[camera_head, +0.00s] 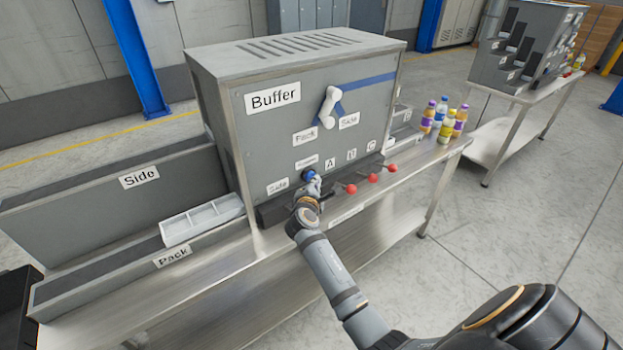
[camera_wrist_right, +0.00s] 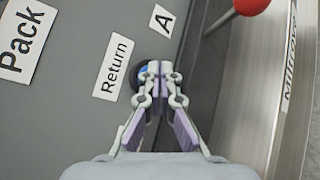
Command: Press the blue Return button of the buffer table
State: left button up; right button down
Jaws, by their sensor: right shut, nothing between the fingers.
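The blue Return button (camera_head: 308,174) sits low on the front panel of the grey Buffer box (camera_head: 235,125). In the right wrist view, a small part of the button (camera_wrist_right: 143,71) shows just beyond the fingertips, below the "Return" label (camera_wrist_right: 113,66). My right gripper (camera_head: 314,186) is shut and empty, its tips at the button. In the right wrist view the gripper (camera_wrist_right: 154,72) hides most of the button, so I cannot tell whether the tips touch it or whether it is pressed in. My left gripper is not in view.
Red knobs (camera_head: 351,189) on levers stick out right of the button; one knob (camera_wrist_right: 250,4) shows in the right wrist view. A white lever (camera_head: 328,107) is above. A white tray (camera_head: 202,222) is at left. Bottles (camera_head: 441,115) stand at right on the steel table.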

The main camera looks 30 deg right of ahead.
jog(key=shift+w, duration=0.15)
jog(key=shift+w, duration=0.35)
